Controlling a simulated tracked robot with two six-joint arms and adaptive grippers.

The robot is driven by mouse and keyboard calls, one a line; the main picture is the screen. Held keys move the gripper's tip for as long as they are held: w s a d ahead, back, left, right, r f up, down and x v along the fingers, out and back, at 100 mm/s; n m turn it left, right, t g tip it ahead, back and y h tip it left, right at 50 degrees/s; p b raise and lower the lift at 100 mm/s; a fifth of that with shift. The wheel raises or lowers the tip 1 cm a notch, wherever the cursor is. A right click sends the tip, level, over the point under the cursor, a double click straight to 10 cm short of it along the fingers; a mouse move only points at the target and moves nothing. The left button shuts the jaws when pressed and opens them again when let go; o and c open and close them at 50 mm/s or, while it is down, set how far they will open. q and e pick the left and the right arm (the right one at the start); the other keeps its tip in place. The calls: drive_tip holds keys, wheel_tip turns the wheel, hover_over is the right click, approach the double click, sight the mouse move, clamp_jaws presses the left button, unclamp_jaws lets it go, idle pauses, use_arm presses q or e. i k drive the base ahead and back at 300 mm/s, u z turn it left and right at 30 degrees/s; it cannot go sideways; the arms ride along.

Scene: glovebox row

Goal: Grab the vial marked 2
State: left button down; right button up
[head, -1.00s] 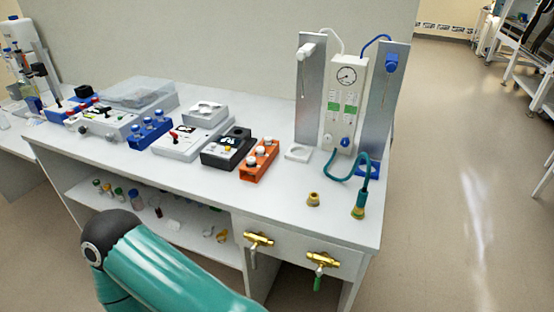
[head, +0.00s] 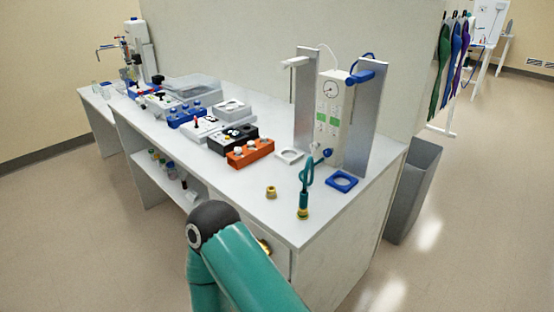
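Small vials stand in a blue rack (head: 187,117) and in an orange rack (head: 250,153) on the white bench. Their markings are too small to read, so I cannot tell which vial is marked 2. More small bottles (head: 158,158) stand on the shelf under the bench top, partly hidden by the bench. My teal arm rises at the bottom centre in front of the bench. Neither of my grippers is in view.
A gauge panel (head: 332,112) stands between two metal stands at the bench's right end, with a blue ring base (head: 341,181). A brass fitting (head: 271,192) and a green hose (head: 304,190) are near the front edge. A grey bin (head: 413,190) stands right of the bench.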

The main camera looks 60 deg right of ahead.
sight(251, 144)
drive_tip(key=k, duration=1)
drive_tip(key=z, duration=0.65)
drive_tip(key=i, duration=0.95)
drive_tip(key=z, duration=0.05)
